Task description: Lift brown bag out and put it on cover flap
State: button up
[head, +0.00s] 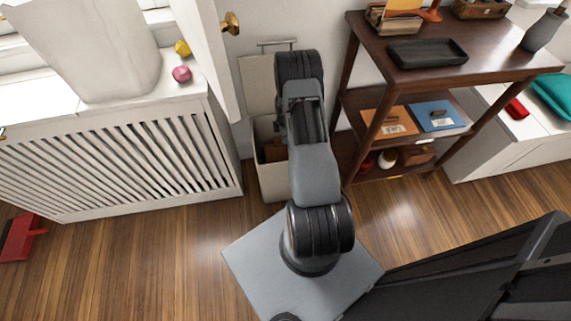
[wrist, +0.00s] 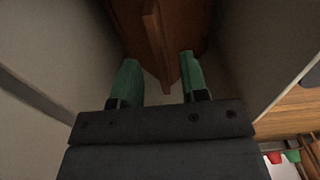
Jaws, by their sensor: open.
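The brown bag (head: 273,150) is inside a tall cream box (head: 272,186), partly hidden by my arm in the head view. The box's cover flap (head: 257,85) stands open and upright against the wall behind it. In the wrist view, my gripper (wrist: 159,60) is open, its two green fingers reaching down between the box walls. The brown bag (wrist: 185,25) lies beyond them, with a narrow raised ridge (wrist: 156,45) pointing between the fingertips. I cannot tell whether the fingers touch it. In the head view, my arm hides the gripper.
A dark wooden shelf (head: 455,62) with a black tray (head: 428,53) stands close to the right of the box. A white slatted radiator cover (head: 120,160) and an open white door (head: 205,50) are on the left. Wooden floor (head: 165,245) is clear in front.

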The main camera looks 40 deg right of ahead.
notch_tip(320, 180, down, 3)
jog(key=shift+r, duration=0.15)
grip_shut()
dwell(1.4)
